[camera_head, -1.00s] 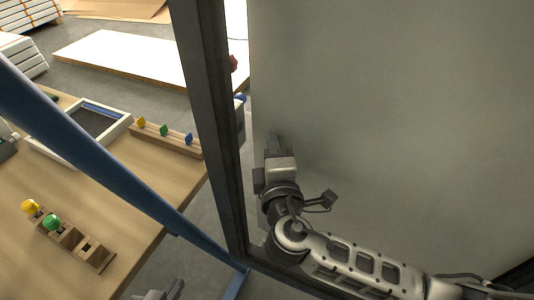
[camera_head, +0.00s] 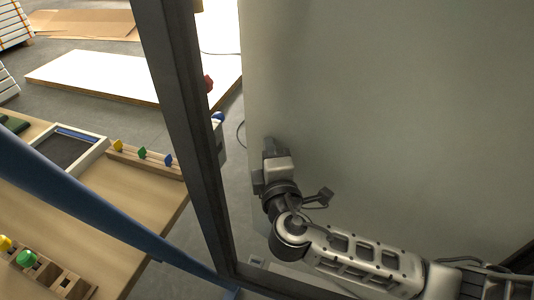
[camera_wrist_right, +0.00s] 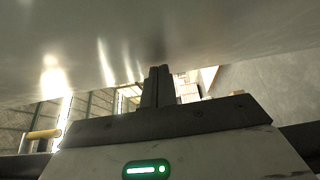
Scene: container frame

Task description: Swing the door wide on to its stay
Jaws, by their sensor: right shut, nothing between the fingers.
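The door (camera_head: 400,100) is a large plain grey-green panel filling the right of the head view. Its left edge stands apart from the dark frame post (camera_head: 182,110), so a gap shows floor between them. My right gripper (camera_head: 269,146) is at the door's face near that left edge. Its fingers are together with nothing between them; the wrist view shows them (camera_wrist_right: 158,85) close under the door's shiny face. I cannot tell whether they touch it. No stay can be made out. My left gripper is not in view.
A blue bar (camera_head: 90,215) slants across the lower left. Behind it a wooden bench (camera_head: 150,205) carries a tray (camera_head: 95,153), a pegged rack (camera_head: 165,166) and a block with coloured knobs (camera_head: 50,275). A white board (camera_head: 100,75) lies on the grey floor beyond.

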